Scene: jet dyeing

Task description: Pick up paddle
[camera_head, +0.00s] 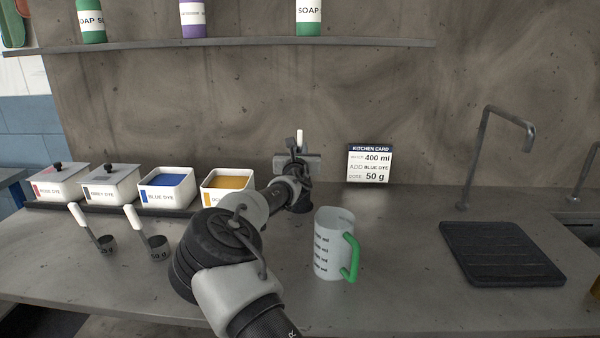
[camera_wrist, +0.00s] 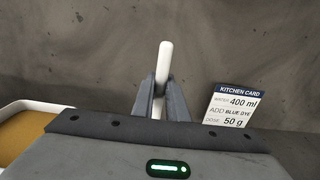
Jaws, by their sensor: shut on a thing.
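The paddle shows as a white rod-like handle (camera_wrist: 163,68) standing between the fingers in the wrist view. Its upper tip also shows in the head view (camera_head: 299,138), above my gripper. The lower part of the paddle is hidden by my gripper and arm. My gripper (camera_wrist: 159,95) is shut on the handle, with a grey finger on each side of it. In the head view my gripper (camera_head: 297,153) is near the back wall, above the counter, between the ochre container and the kitchen card.
A measuring jug (camera_head: 330,245) with a green handle stands right of my arm. The kitchen card (camera_head: 369,164) leans at the wall. Dye containers, including blue dye (camera_head: 166,200), and two scoops (camera_head: 150,240) are left. A black mat (camera_head: 500,255) lies right. A shelf (camera_head: 240,44) crosses above.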

